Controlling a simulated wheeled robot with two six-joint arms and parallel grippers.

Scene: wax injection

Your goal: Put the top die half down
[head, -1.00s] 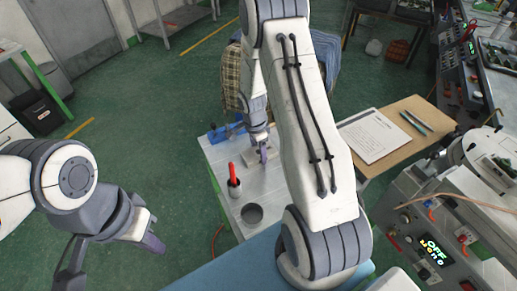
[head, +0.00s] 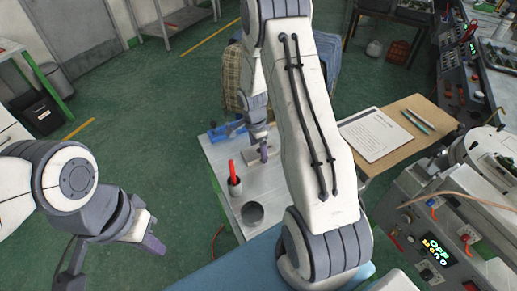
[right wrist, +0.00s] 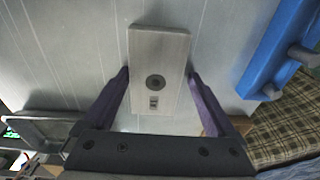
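The top die half (right wrist: 161,55) is a grey metal block with a round hole and a small slot in its face. In the right wrist view it lies between the purple fingers of my right gripper (right wrist: 159,75), which appear closed against its two long sides. In the head view my right gripper (head: 263,151) is over the far part of the metal table (head: 215,155), partly hidden by my arm. The gap between block and table is hard to judge. My left gripper (head: 152,232) is off the table at lower left; its finger opening is not clear.
A blue tool (head: 226,131) lies at the table's far edge, also at right in the wrist view (right wrist: 278,45). A cup with a red-handled tool (head: 234,185) and a grey round container (head: 252,213) stand nearer. A chair with a plaid cloth (right wrist: 288,115) is close by.

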